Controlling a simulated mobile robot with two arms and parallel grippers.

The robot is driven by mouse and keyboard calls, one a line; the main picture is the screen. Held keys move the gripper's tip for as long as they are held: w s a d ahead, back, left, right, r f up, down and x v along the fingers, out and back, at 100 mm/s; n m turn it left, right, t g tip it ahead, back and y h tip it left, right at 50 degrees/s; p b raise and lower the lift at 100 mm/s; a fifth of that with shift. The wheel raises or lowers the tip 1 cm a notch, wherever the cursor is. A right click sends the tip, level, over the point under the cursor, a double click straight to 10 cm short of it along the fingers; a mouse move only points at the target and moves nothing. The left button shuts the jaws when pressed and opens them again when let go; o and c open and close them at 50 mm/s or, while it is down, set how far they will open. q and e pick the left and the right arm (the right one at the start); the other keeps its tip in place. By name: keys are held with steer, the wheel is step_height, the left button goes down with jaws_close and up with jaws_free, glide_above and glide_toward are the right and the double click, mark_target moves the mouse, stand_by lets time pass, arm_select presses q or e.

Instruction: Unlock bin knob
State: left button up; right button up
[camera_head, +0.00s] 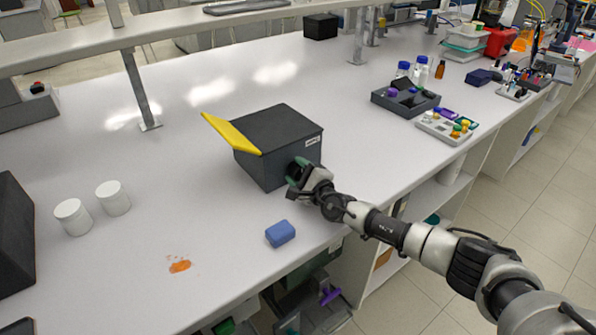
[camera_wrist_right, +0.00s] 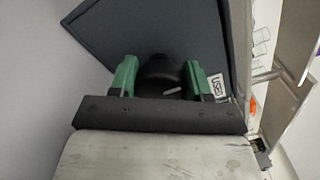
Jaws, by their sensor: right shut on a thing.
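The bin (camera_head: 268,142) is a dark grey box on the white bench, with a yellow flap (camera_head: 231,133) on its left side and a small white label on its front. My right gripper (camera_head: 298,172) is at the front face of the bin. In the right wrist view its two green fingers (camera_wrist_right: 160,80) are closed around a black round knob (camera_wrist_right: 161,72) on the bin's face. A short light mark shows on the knob. The bin (camera_wrist_right: 150,25) fills much of that view, with its label beside the right finger. My left gripper is not in view.
A blue block (camera_head: 280,233) lies on the bench in front of the bin, near an orange stain (camera_head: 180,266). Two white jars (camera_head: 113,198) stand at the left. Grey trays (camera_head: 405,99) with small parts are at the right. A shelf post (camera_head: 140,90) stands behind.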

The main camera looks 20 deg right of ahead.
steer(key=o, duration=0.9)
steer(key=shift+o, duration=0.2)
steer(key=p+v, duration=0.1)
steer(key=v, duration=1)
